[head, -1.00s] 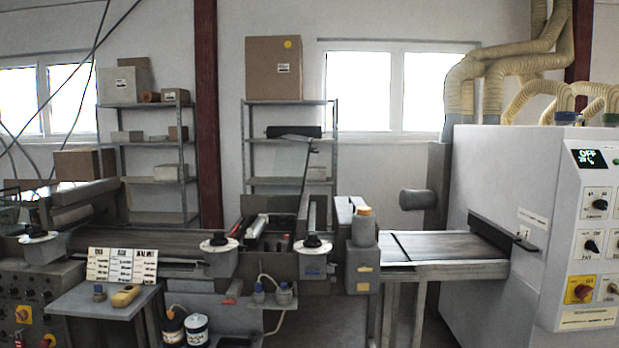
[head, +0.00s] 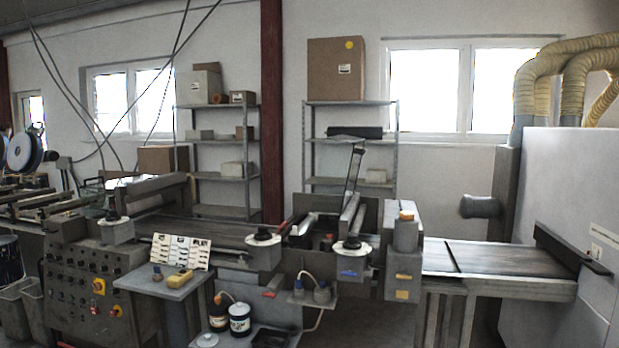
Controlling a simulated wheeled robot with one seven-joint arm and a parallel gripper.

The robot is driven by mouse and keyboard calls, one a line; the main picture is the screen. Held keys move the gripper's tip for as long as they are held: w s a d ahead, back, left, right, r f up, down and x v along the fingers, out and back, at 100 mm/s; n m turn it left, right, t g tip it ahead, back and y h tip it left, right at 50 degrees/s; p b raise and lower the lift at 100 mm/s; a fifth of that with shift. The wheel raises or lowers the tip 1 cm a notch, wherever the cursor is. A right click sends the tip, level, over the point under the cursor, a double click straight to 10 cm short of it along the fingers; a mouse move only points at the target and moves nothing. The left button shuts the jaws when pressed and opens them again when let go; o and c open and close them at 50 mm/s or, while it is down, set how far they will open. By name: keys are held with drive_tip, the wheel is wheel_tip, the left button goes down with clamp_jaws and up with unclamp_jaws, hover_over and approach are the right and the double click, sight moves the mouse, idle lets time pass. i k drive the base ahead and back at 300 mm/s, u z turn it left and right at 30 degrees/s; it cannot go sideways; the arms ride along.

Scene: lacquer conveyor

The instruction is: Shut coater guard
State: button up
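The coater (head: 327,237) stands at the middle right of the conveyor line in the head view, with its rollers showing from above. A narrow, dark-framed, clear panel, which looks like the coater guard (head: 354,170), stands raised above it, tilted slightly and seen nearly edge-on. The guard appears open. Its hinge is too small to make out. My gripper is not in view, and nothing is seen touching the guard.
A small side table (head: 168,286) with cards and a yellow device juts out at the front. A belt table (head: 500,257) leads right to a large white cabinet (head: 570,190). A control panel (head: 95,290) is at left.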

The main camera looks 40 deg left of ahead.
sight(345, 173)
drive_tip(key=u, duration=0.75)
drive_tip(key=i, duration=0.7)
drive_tip(key=u, duration=0.6)
drive_tip(key=i, duration=0.45)
